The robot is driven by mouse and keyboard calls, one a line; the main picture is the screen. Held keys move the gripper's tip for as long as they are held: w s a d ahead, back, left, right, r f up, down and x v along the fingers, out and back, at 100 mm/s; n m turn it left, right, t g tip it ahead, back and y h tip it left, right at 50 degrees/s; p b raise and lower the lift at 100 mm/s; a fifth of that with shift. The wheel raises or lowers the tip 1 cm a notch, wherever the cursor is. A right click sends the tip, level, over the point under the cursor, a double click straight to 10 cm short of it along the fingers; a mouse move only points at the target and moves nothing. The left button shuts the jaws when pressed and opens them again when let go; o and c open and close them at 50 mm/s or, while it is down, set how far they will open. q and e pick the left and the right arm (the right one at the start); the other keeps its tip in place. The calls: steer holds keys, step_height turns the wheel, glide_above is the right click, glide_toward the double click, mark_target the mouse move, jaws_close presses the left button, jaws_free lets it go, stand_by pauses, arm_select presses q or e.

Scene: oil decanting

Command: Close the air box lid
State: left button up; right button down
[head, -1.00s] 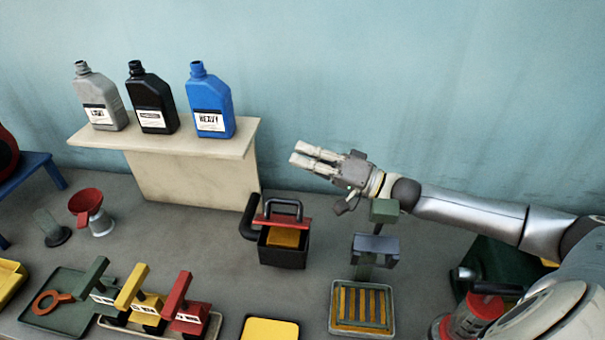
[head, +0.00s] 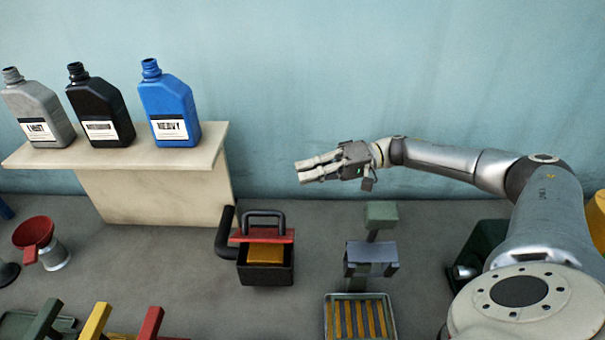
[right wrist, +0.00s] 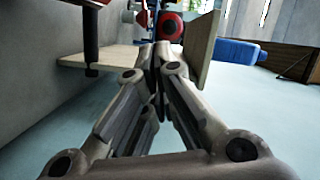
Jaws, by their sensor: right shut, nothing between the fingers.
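The air box (head: 265,275) is a black open-topped box with a yellow block inside, on the grey bench in the head view. Its red lid (head: 262,235) with a black handle stands raised at the back of the box, so the yellow inside shows. A black pipe bends up on the box's left side. My right gripper (head: 300,172) is shut and empty, above and behind the box near the blue wall, pointing left and apart from the lid. In the right wrist view its fingers (right wrist: 160,55) meet at the tips. My left gripper is not in view.
A pale shelf (head: 150,190) at left carries grey (head: 38,105), black (head: 100,105) and blue (head: 168,105) bottles. A blue-grey stand (head: 370,260) and a tray with yellow bars (head: 358,310) are right of the box. A red funnel (head: 33,232) stands far left.

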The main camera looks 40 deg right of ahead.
steer(key=a+f+p, duration=0.1)
steer(key=a+p, duration=0.2)
steer(key=a, duration=0.6)
steer(key=shift+f+p, duration=0.3)
steer(key=shift+f, duration=0.1)
steer(key=shift+s+a, duration=0.1)
